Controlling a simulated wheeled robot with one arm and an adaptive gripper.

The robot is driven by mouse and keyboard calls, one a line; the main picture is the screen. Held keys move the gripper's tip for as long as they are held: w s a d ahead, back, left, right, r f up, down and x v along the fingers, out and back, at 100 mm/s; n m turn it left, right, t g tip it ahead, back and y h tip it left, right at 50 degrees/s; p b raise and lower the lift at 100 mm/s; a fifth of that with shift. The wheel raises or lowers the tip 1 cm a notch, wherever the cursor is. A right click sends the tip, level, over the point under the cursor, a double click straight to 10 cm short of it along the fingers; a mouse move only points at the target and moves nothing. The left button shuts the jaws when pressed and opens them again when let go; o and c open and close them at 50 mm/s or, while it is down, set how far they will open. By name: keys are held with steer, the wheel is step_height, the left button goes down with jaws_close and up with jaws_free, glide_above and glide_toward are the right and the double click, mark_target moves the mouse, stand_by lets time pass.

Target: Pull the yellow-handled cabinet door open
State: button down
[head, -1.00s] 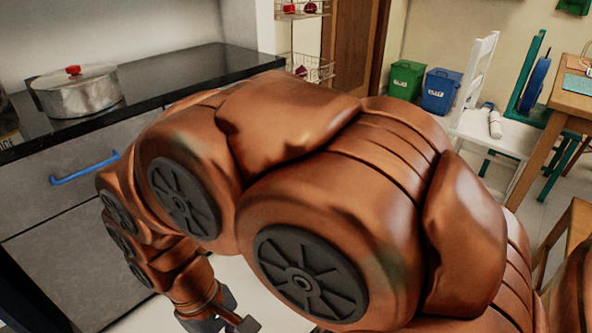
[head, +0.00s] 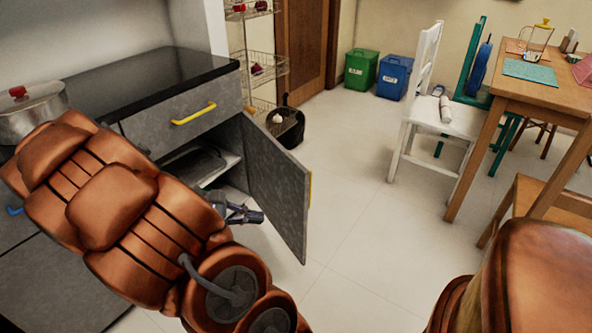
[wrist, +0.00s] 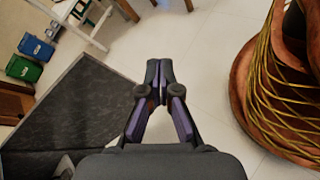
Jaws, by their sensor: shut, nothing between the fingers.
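The grey cabinet door (head: 275,185) stands wide open, swung out from the cabinet (head: 186,168) below the drawer. A thin sliver of its yellow handle (head: 310,188) shows at the door's outer edge. My gripper (head: 260,217) is shut and empty, in front of the opening on the door's inner side. I cannot tell whether it touches the door. In the wrist view, the fingertips of my gripper (wrist: 158,85) meet over bare floor, and the dark door panel (wrist: 85,105) is to their left. My arm hides part of the cabinet's front.
The drawer above has a yellow handle (head: 194,114) and is closed. A pot (head: 30,112) stands on the black counter (head: 150,80). A white chair (head: 430,115) and wooden table (head: 560,97) stand at right. Floor (head: 350,220) between door and chair is clear.

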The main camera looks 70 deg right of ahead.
steer(key=w+d+f+n+g+h+p, duration=0.15)
steer(key=w+d+n+h, duration=0.25)
steer(key=d, duration=0.6)
steer(key=n+t+h+p, duration=0.2)
steer(key=n+h, duration=0.1)
steer(key=n, duration=0.2)
glide_toward(298, 172)
steer(key=b+x, duration=0.2)
steer(key=x, duration=0.7)
steer(key=shift+d+f+b, duration=0.15)
steer(key=shift+b, duration=0.25)
